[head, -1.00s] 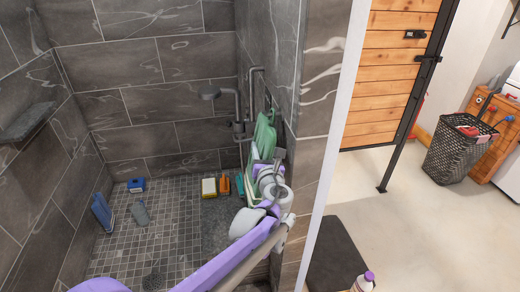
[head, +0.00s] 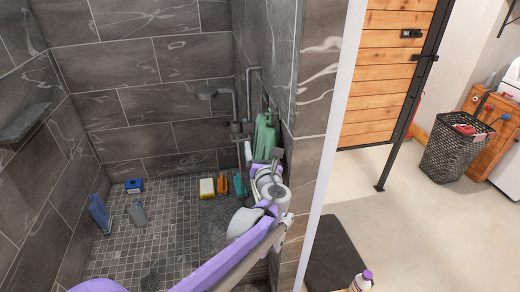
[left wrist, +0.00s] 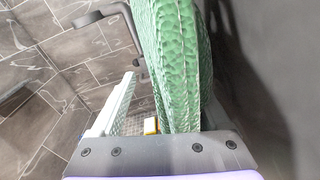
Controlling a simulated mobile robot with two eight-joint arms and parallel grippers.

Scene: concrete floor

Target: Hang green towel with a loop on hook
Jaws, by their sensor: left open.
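The green towel (head: 264,138) hangs against the shower's right wall, beside the shower pipe. In the left wrist view the towel (left wrist: 172,60) is large and close, running from the top edge down to my gripper's body. My left gripper (head: 255,158) is at the towel's lower part, with its jaws open. One pale finger (left wrist: 112,108) shows left of the towel; the other finger is hidden or unclear. I cannot tell whether the finger touches the cloth. The loop and the hook cannot be made out. My right gripper is not in view.
Several bottles and boxes, including a yellow one (head: 207,187), stand on the shower floor. A wall edge (head: 318,130) bounds the shower on the right. A dark mat (head: 335,255) lies outside.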

